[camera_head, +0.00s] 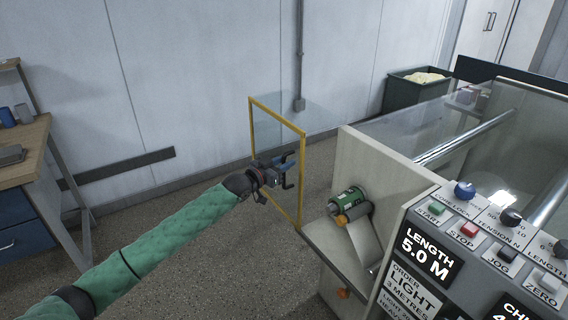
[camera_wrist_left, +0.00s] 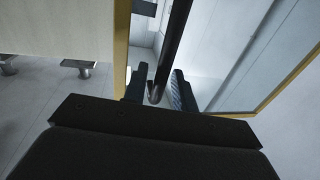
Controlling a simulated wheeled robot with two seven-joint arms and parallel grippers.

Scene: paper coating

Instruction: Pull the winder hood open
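The winder hood (camera_head: 268,122) is a clear panel in a yellow frame. In the head view it stands upright, swung out beside the left end of the machine. My left gripper (camera_head: 287,171) is at the hood's face, near a dark handle. In the left wrist view, a dark handle bar (camera_wrist_left: 174,45) runs between the fingertips of my left gripper (camera_wrist_left: 159,90). The fingers are apart, with a gap visible on the bar's right side. The yellow frame and pane of the hood (camera_wrist_left: 262,60) show behind. My right gripper is not in view.
A desk (camera_head: 25,145) stands at far left. A dark bin (camera_head: 415,90) is at the back. Floor left of the hood is clear.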

